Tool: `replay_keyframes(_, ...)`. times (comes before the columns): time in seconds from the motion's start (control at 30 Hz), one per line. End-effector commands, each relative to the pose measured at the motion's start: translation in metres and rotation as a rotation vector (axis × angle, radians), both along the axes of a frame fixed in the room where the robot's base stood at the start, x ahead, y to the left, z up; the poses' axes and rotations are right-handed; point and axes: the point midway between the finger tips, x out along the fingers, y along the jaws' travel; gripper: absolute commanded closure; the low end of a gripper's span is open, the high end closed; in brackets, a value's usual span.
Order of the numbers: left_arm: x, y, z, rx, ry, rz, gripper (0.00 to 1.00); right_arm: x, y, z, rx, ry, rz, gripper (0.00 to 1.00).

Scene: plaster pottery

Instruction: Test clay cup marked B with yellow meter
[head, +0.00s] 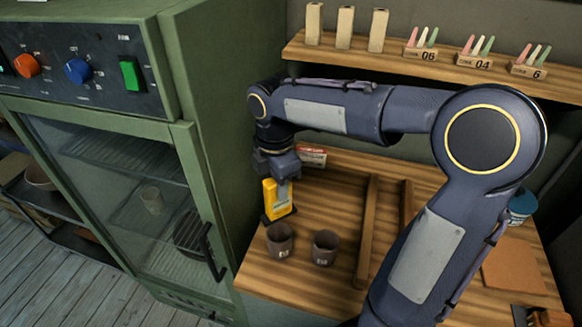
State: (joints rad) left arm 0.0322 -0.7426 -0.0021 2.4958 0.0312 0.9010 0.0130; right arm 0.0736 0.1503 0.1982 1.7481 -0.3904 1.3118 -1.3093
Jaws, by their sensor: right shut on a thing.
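The yellow meter (271,203) is upright near the left edge of the wooden table, close to the green cabinet. My right gripper (279,187) comes down over its top and is shut on it. A dark part shows at the meter's foot; I cannot tell whether the meter touches the table. Two dark clay cups stand just in front of it: a left cup (281,241) and a right cup (325,247). Each has a small pale mark, too small to read, so I cannot tell which is B. My left gripper is not in view.
A green cabinet (206,120) with a glass door and black handle stands close on the left. Wooden rails (367,230) lie right of the cups. A small red and white box (312,156) is behind the meter. A shelf (395,58) holds blocks and numbered racks.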

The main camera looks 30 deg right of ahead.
Motion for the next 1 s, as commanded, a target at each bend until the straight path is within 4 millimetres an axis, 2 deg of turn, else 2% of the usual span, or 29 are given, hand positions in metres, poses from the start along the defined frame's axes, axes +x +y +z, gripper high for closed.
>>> replay_keyframes(0.27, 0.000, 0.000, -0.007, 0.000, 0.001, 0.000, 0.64, 0.000, 0.001, -0.010, 0.000, 0.000, 0.009, 0.89)
replay_keyframes(0.73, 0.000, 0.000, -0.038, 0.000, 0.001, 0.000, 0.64, 0.000, 0.001, -0.055, -0.001, -0.001, -0.012, 0.89)
replay_keyframes(1.0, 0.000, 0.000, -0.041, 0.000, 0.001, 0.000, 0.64, 0.000, 0.001, -0.061, 0.000, -0.002, -0.017, 0.89)
